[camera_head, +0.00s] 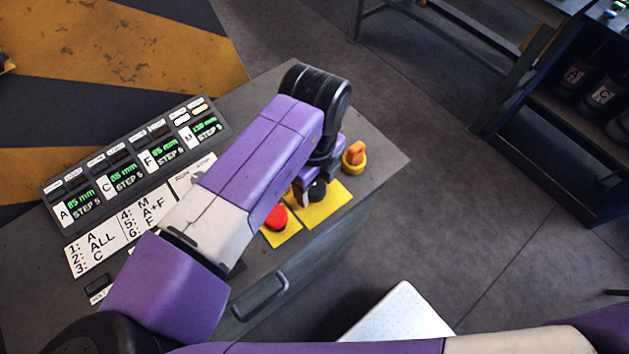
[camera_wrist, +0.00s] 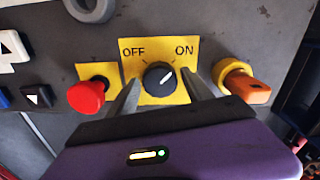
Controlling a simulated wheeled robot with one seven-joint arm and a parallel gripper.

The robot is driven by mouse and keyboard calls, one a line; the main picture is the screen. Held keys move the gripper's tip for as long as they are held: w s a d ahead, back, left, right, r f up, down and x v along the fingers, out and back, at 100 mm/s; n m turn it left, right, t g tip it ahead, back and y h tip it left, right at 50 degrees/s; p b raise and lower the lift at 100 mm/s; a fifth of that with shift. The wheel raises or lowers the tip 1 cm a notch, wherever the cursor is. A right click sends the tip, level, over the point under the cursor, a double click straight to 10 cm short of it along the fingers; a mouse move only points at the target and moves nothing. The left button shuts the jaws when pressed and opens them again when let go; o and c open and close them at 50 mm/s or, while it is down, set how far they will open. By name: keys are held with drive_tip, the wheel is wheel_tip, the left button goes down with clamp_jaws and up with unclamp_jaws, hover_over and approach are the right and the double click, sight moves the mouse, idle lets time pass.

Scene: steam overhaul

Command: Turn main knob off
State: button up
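The main knob (camera_wrist: 153,77) is a round black dial on a yellow plate (camera_wrist: 138,61) marked OFF at left and ON at right. Its white pointer line slants up and right, toward ON. My gripper (camera_wrist: 161,78) is open, with one finger to the left of the knob and one to the right. The fingers look apart from the knob's sides; I cannot tell whether either touches it. In the head view my arm reaches over the console, and the yellow plate (camera_head: 337,199) is partly covered by my gripper.
A red mushroom button (camera_wrist: 87,96) sits just left of the knob plate, and an orange switch on a yellow ring (camera_wrist: 240,82) sits to the right. A display panel (camera_head: 135,160) and white label plates (camera_head: 95,250) lie at the console's left. A drawer handle (camera_head: 262,297) juts from its front.

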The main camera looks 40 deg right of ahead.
drive_tip(key=c, duration=1.1)
drive_tip(key=shift+n, duration=0.3)
drive_tip(key=n+p, duration=0.1)
drive_tip(key=n, duration=0.2)
drive_tip(key=shift+n, duration=0.3)
drive_tip(key=n, duration=0.4)
drive_tip(key=shift+r+n+p, duration=0.1)
drive_tip(key=shift+n+p, duration=0.2)
drive_tip(key=shift+p, duration=0.1)
drive_tip(key=n+p, duration=0.1)
drive_tip(key=n, duration=0.3)
drive_tip(key=n+p, duration=0.1)
drive_tip(key=n, duration=0.4)
drive_tip(key=shift+w, duration=0.1)
